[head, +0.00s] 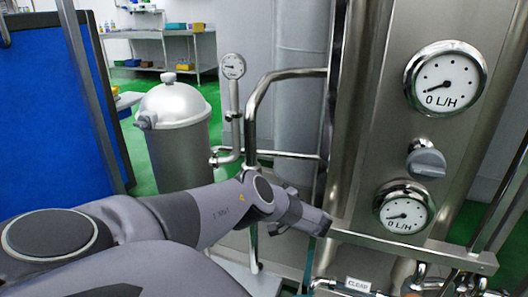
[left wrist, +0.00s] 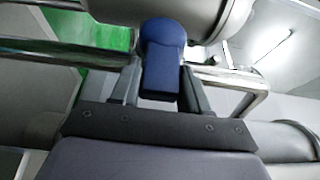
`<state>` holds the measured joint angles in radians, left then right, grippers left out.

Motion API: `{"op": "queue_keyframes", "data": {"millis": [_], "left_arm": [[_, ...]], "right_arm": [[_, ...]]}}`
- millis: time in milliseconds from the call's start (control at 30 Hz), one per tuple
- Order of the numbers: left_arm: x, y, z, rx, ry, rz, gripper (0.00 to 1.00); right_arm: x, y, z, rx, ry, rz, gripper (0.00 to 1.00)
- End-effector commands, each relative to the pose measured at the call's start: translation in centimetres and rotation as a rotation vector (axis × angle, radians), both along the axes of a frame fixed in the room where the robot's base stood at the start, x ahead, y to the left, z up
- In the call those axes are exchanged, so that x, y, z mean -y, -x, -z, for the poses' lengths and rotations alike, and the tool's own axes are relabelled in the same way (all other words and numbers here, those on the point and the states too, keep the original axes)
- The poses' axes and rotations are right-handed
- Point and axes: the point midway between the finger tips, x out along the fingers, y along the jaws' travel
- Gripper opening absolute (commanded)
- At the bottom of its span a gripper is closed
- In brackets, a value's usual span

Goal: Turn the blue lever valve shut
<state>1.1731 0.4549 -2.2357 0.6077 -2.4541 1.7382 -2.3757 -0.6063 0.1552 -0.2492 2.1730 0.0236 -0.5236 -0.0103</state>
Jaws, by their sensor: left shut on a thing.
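The blue lever (left wrist: 162,62) of the valve shows in the left wrist view. It sits against a round metal pipe or valve body (left wrist: 205,12). The two fingers of my left gripper (left wrist: 160,88) stand on either side of the lever and are shut on it. In the head view my left gripper (head: 312,222) reaches from the left to the metal panel's lower left edge; the lever is hidden there. My right gripper is in neither view.
Two round gauges (head: 445,78) (head: 404,210) reading 0 L/H and a grey knob (head: 427,162) are on the metal panel. A horizontal metal bar (head: 410,245) runs below them. A lidded steel vessel (head: 176,140) and bent pipes (head: 250,110) stand behind my left arm.

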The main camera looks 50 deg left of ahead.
Motion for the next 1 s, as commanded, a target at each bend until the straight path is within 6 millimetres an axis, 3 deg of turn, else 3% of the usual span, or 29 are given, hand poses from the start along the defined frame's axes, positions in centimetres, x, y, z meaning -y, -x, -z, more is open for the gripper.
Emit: {"op": "queue_keyframes", "data": {"millis": [33, 100, 433, 800, 1000], "left_arm": [[0.0, 0.1, 0.2, -0.011, 0.0, 0.001, 0.52], [0.0, 0.1, 0.2, -0.01, 0.001, 0.001, 0.66], [0.5, 0.0, 0.1, -0.006, 0.001, 0.002, 0.66], [5.9, -0.9, 0.2, -0.008, 0.001, 0.003, 0.66], [7.1, -1.0, 0.2, -0.008, 0.0, 0.001, 0.66]], "right_arm": [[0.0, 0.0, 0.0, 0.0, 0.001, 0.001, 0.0], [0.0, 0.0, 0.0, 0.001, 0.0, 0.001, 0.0], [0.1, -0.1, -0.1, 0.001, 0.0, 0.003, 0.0], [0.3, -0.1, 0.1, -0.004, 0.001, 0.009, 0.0], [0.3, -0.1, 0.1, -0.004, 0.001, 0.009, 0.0]]}}
